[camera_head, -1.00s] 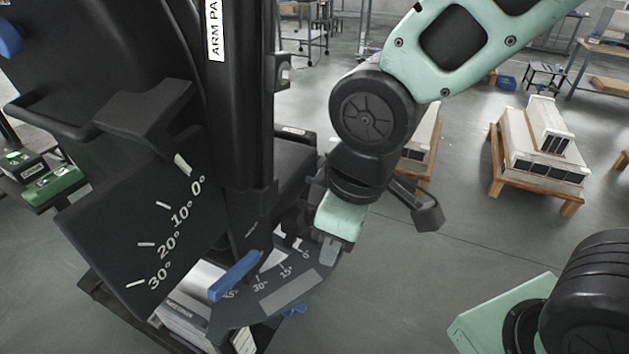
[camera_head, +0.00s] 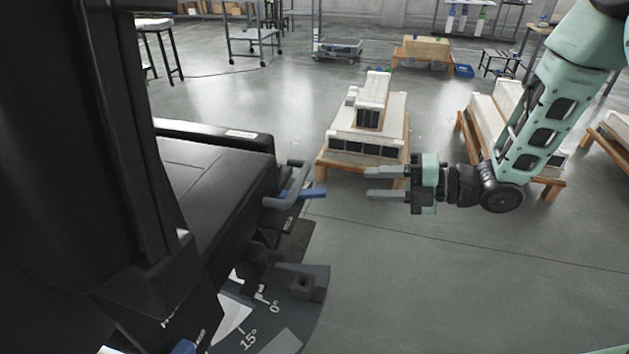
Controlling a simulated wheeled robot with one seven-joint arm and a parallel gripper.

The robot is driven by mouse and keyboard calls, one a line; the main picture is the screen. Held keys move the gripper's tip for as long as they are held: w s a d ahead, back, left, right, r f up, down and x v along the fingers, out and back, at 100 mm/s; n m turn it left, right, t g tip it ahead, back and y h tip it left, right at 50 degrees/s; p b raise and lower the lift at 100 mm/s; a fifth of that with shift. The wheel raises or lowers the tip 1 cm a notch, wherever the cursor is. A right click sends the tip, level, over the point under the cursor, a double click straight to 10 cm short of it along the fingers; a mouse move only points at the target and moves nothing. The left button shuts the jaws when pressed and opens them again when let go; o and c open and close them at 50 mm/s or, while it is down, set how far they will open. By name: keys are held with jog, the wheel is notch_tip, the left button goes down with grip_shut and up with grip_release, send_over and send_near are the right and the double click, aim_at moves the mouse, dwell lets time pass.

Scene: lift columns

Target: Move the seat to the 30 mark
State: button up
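The black seat (camera_head: 205,175) juts out from the upright black column at the left. At its right edge are a grey curved handle (camera_head: 296,182) and a short blue lever (camera_head: 313,193). A dark scale plate (camera_head: 310,305) lies below the seat, with 0° and 15° marks and a white wedge showing; its other marks are cut off or hidden. No 30 mark shows now. My gripper (camera_head: 367,183) is right of the blue lever, its two fingers pointing left, one above the other with a gap. It looks empty and apart from the lever.
Wooden pallets with pale stacked units (camera_head: 368,130) stand behind my gripper, with more at the right. A wheeled shelf (camera_head: 252,45) and a stool (camera_head: 160,45) stand farther back. The grey floor at the lower right is clear.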

aim_at(298, 183)
jog(key=x, duration=1.7)
jog(key=shift+s+a+r, duration=0.1)
jog(key=shift+a, duration=0.05)
grip_shut()
